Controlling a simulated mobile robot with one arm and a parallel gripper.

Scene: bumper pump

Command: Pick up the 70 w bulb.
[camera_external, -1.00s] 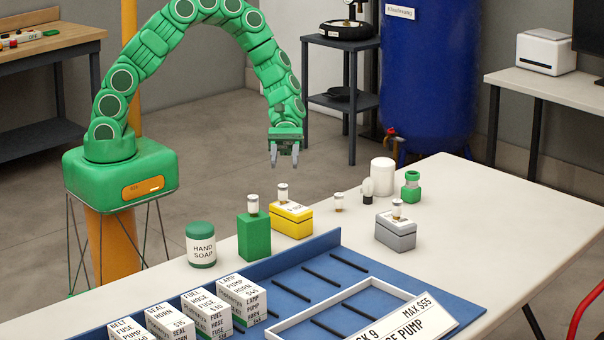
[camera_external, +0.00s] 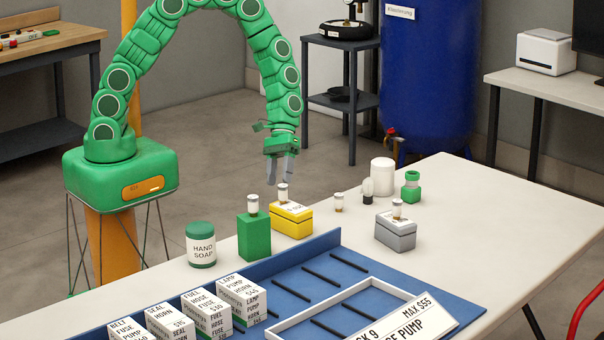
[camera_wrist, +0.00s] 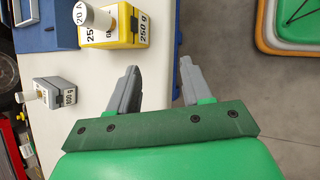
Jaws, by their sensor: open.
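No 70 w label is readable, so I cannot tell which item is the 70 w bulb. A small clear bulb-like item (camera_external: 368,188) stands on the table near a white cylinder. Small white-topped cylinders sit on the yellow box (camera_external: 292,222), the green block (camera_external: 254,238) and the grey box (camera_external: 396,232); another (camera_external: 339,203) stands alone. In the wrist view the cylinder on the yellow box (camera_wrist: 127,22) reads "20 A" (camera_wrist: 90,18). My gripper (camera_external: 281,180) is open and empty, above and behind the yellow box; its fingers (camera_wrist: 160,72) show apart in the wrist view.
The white table (camera_external: 480,215) has free room at right. A blue tray (camera_external: 455,298) with several printed boxes and a white frame lies in front. A hand soap jar (camera_external: 201,245), white cylinder (camera_external: 382,177) and green item (camera_external: 411,188) stand on the table.

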